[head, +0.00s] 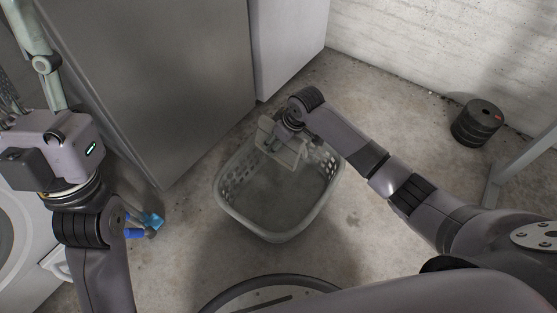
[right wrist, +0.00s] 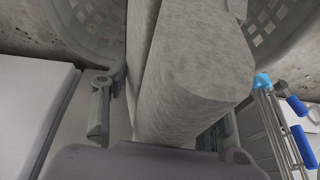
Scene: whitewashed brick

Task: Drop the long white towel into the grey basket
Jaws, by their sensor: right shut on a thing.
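The long white towel (right wrist: 190,75) looks pale grey and folded in the right wrist view, lying between the fingers of my right gripper. In the head view the towel (head: 288,155) hangs under the right gripper (head: 277,138), which is shut on it. The grey basket (head: 277,233) stands on the floor, with perforated sides; the gripper and towel are over its far part. Its perforated walls (right wrist: 85,30) also show behind the towel in the right wrist view. My left gripper (head: 30,60) is at the upper left, partly cut off by the frame edge, away from the basket.
A large grey cabinet-like unit (head: 165,80) stands behind and left of the basket. A blue-and-grey item (head: 148,224) lies low at the left. A dark round stack (head: 477,122) sits by the white brick wall (head: 440,45).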

